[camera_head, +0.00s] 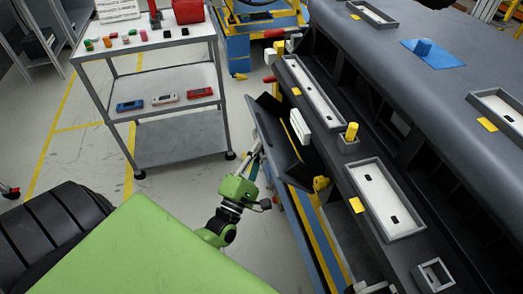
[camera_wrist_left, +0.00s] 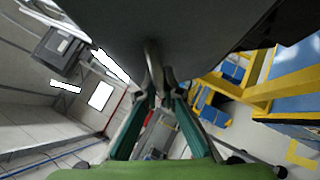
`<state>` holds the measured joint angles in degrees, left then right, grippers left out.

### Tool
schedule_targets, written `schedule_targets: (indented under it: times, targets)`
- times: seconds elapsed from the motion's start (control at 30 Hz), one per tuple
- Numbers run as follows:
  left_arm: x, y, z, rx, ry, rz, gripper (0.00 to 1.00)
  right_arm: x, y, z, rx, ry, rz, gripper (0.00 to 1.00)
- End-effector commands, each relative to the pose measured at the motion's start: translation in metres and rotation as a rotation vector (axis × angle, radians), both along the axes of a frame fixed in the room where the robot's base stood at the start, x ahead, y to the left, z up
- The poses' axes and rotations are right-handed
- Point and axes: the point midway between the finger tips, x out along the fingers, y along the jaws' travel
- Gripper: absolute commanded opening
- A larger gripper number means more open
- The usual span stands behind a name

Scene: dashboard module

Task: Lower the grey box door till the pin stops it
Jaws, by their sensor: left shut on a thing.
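The grey box door (camera_head: 272,132) hangs open and tilted on the near side of the dark dashboard module. Its dark underside (camera_wrist_left: 190,35) fills the top of the left wrist view. My left gripper (camera_head: 258,155) is below the door's outer edge. In the left wrist view my left gripper (camera_wrist_left: 160,98) has its teal fingers closed around a grey curved handle (camera_wrist_left: 153,62) on the door. The fingers partly hide the handle. A yellow knob (camera_head: 320,184) shows at the door's near end; I cannot tell whether it is the pin. My right gripper is not in view.
A grey shelf trolley (camera_head: 180,145) with small coloured items stands at the left. A blue and yellow stand (camera_head: 305,225) runs below the module. A yellow peg (camera_head: 352,130) stands on the module's edge. Floor between trolley and module is clear.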

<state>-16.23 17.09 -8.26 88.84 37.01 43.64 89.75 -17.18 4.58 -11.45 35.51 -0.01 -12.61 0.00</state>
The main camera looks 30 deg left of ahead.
Motion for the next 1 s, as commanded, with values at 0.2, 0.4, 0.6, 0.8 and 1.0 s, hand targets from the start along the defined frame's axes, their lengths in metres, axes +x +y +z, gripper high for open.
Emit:
schedule_targets:
  times: [0.2, 0.4, 0.6, 0.8, 1.0]
  targets:
    - [-0.002, 0.001, -0.005, -0.012, -0.006, 0.0, 0.0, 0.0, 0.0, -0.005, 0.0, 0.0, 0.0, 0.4]
    - [-0.003, 0.001, -0.007, -0.012, -0.002, 0.0, 0.15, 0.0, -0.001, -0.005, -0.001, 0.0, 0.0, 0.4]
    - [-0.002, 0.001, -0.005, -0.012, -0.005, 0.0, 0.15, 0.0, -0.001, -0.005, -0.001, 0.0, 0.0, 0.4]
    - [-0.008, 0.0, -0.007, -0.011, -0.004, 0.0, 0.15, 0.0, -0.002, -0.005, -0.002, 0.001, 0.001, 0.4]
    - [-0.041, -0.004, -0.021, -0.011, -0.001, -0.001, 0.15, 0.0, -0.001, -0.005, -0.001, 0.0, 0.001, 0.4]
